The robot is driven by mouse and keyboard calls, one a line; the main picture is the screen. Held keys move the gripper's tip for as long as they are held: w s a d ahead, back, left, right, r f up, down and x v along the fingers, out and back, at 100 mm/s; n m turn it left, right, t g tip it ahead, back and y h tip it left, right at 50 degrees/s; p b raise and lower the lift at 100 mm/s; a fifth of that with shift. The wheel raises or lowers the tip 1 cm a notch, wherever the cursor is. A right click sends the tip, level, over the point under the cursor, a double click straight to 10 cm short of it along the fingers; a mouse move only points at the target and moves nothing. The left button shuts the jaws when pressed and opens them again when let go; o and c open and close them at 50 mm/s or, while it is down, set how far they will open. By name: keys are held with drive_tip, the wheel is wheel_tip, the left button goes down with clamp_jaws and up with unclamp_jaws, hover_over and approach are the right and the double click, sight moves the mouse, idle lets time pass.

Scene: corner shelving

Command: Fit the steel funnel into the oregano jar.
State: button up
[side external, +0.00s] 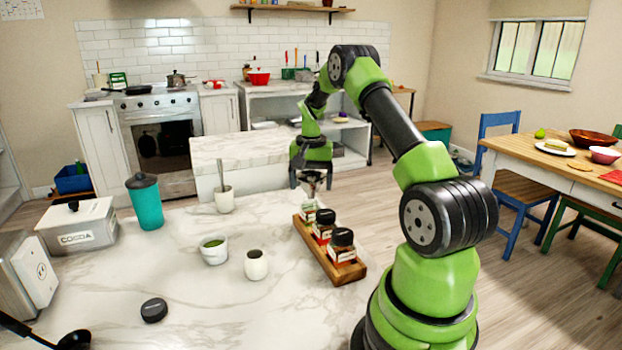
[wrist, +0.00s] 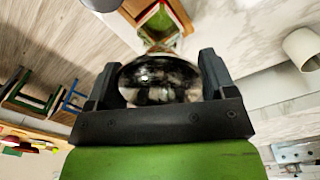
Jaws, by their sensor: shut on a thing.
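My gripper (side external: 313,168) is shut on the steel funnel (side external: 312,178), above the far end of a wooden rack. In the wrist view the shiny round funnel (wrist: 160,82) sits between the two dark fingers of my gripper (wrist: 158,72). The far jar (side external: 309,211) in the rack shows no black lid and appears to be the oregano jar; its label is too small to read. In the wrist view a jar with green contents (wrist: 160,20) shows just beyond the funnel, partly hidden by it. The funnel looks above the jar; I cannot tell whether they touch.
The wooden rack (side external: 350,275) also holds two black-capped jars (side external: 323,228). A black lid (side external: 154,310), a white cup (side external: 256,265), a bowl with green contents (side external: 214,250), a utensil pot (side external: 224,200) and a teal tumbler (side external: 146,203) stand left on the marble counter.

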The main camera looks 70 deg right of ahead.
drive_tip(key=shift+f, duration=1.15)
drive_tip(key=o, duration=1.1)
drive_tip(key=shift+o, duration=0.2)
wheel_tip(320, 180, up, 10)
